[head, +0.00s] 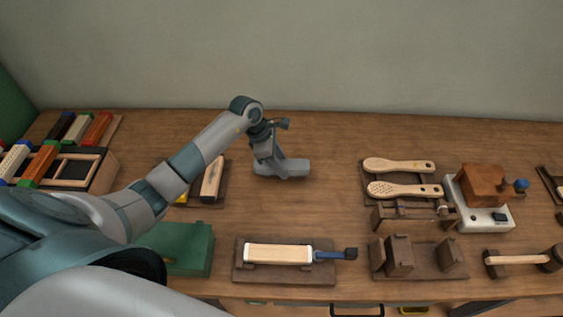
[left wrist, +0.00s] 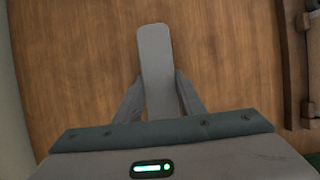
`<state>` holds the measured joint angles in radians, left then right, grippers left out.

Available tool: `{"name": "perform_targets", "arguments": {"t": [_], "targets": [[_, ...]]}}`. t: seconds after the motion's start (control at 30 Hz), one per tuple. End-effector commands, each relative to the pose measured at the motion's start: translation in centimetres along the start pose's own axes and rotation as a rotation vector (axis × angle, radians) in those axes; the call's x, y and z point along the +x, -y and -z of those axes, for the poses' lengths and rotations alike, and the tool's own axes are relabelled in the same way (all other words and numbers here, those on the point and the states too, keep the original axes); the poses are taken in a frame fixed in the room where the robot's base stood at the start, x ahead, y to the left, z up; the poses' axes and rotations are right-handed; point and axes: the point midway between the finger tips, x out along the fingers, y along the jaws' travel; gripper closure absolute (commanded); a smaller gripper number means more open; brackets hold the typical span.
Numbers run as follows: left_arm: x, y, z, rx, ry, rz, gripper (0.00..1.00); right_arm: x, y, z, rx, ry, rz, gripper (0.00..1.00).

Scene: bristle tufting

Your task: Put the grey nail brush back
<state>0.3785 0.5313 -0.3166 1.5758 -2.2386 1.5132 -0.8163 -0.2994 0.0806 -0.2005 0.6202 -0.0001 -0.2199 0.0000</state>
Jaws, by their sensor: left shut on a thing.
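The grey nail brush (head: 296,168) is over the open middle of the bench, left of centre in the head view. My left gripper (head: 270,161) is shut on it from above. In the left wrist view the brush (left wrist: 155,52) is a long grey block with rounded corners, pinched between the two fingers of the gripper (left wrist: 159,84) and reaching out beyond them. Its bristles are hidden. I cannot tell whether it touches the wood or hangs just above it. My right gripper is not in view.
A dark tray (head: 222,193) with a pale wooden brush lies just left of the gripper. A green box (head: 183,248) and a board (head: 240,273) with a pale block stand in front. Wooden brushes (head: 399,166) lie on a rack to the right. Bench around the gripper is clear.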

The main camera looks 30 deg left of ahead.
Motion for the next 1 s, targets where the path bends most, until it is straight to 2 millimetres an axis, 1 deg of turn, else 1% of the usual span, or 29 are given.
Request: {"name": "perform_targets", "arguments": {"t": [0.27,0.43,0.47,0.5,0.53,0.83,1.0], "targets": [[0.23,-0.01,0.07,0.001,0.001,-0.001,0.85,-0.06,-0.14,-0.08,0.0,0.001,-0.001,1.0],[0.58,-0.04,0.25,0.002,0.0,-0.002,0.85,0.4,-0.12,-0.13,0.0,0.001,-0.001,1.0],[0.58,-0.02,0.26,0.001,-0.001,-0.001,0.62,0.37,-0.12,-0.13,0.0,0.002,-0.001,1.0],[0.49,-0.01,0.21,0.001,0.0,-0.001,0.52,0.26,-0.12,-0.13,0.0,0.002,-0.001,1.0],[0.5,0.0,0.21,0.001,0.0,-0.001,0.45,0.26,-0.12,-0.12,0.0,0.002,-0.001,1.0],[0.48,0.01,0.19,0.001,0.0,0.0,0.45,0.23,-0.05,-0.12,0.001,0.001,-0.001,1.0],[0.1,0.03,0.0,0.001,0.001,0.0,0.45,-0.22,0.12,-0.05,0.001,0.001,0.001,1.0]]}}
